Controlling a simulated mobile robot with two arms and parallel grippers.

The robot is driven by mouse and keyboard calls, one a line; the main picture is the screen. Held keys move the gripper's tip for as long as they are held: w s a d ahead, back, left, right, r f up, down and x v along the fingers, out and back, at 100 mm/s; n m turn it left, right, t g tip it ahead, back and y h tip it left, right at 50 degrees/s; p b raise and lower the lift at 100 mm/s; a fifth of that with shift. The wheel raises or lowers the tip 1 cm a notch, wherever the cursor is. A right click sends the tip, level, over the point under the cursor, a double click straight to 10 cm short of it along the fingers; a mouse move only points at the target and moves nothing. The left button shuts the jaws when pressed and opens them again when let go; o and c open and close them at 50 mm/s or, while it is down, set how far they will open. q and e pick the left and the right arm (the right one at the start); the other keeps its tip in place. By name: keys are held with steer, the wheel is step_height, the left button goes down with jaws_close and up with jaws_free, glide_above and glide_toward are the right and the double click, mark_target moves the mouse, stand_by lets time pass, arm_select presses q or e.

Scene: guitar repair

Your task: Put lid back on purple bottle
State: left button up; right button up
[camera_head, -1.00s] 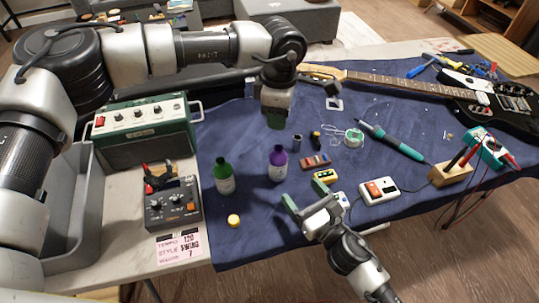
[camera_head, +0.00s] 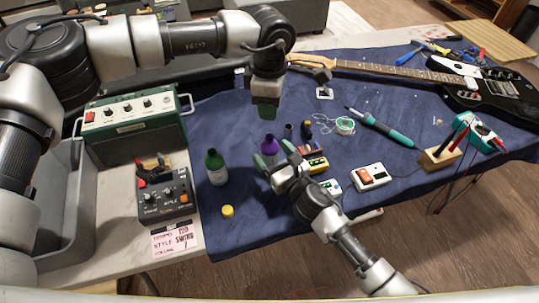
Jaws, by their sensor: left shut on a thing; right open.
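The purple bottle (camera_head: 269,145) stands upright on the blue cloth, its lower part hidden by my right gripper. My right gripper (camera_head: 275,158) is open, its fingers at the bottle on either side in the picture; I cannot tell whether they touch it. My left gripper (camera_head: 265,111) is higher, over the cloth and above the bottle in the picture. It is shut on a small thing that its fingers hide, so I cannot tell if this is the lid. A yellow cap (camera_head: 228,211) lies on the cloth at the front left.
A green bottle (camera_head: 216,168) stands left of the purple one. A green amplifier (camera_head: 133,124) and a pedal box (camera_head: 165,194) are on the left. Small pots, a white switch box (camera_head: 370,176), a soldering iron (camera_head: 380,127) and a guitar (camera_head: 440,78) are on the right.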

steer(key=shift+x, duration=0.9)
steer(key=c, duration=1.4)
arm_select(q)
steer(key=shift+f, duration=2.5)
arm_select(e)
steer(key=shift+o, duration=0.2)
